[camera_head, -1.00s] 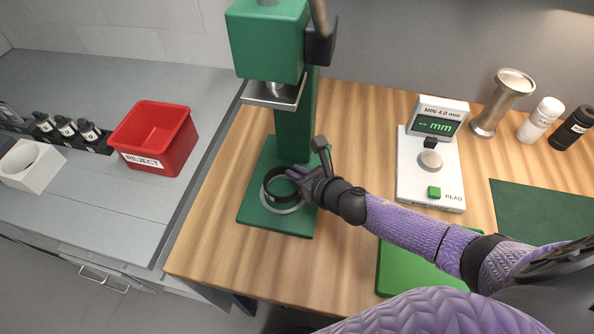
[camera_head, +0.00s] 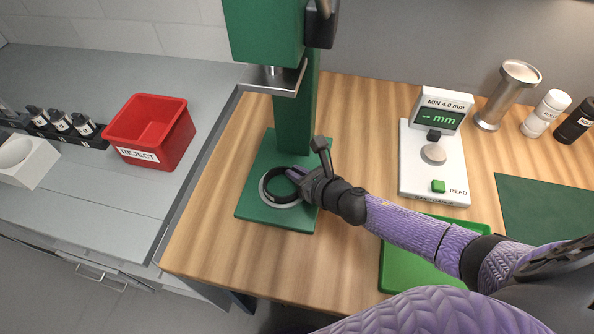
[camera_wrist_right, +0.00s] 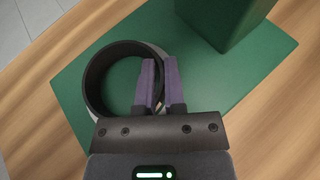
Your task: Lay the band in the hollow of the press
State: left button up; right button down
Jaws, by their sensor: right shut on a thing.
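The band is a black ring (camera_head: 270,188), held over the silver-rimmed hollow (camera_head: 265,197) in the green base (camera_head: 249,205) of the press (camera_head: 295,115). The silver rim shows around its left and front. My right gripper (camera_head: 297,177) is shut on the right side of the band. In the right wrist view, its two purple fingers (camera_wrist_right: 151,82) pinch the wall of the band (camera_wrist_right: 92,75), which hides most of the hollow. I cannot tell whether the band touches the base. My left gripper is not in view.
The press head's steel plate (camera_head: 270,80) hangs above and behind the hollow. A gauge (camera_head: 432,175) stands to the right, with a green tray (camera_head: 400,255) in front. A red reject bin (camera_head: 152,140) is on the grey counter. Bare wood lies left of the base.

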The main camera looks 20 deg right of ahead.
jog(key=shift+f, duration=0.15)
jog(key=c, duration=0.6)
grip_release()
jog(key=shift+c, duration=0.2)
jog(key=shift+s, duration=0.2)
jog(key=p+v, duration=0.1)
jog(key=v, duration=0.8)
jog(key=shift+w, duration=0.1)
jog(key=shift+s+d+r, duration=0.1)
jog(key=shift+s+r, duration=0.15)
jog(key=shift+s, duration=0.05)
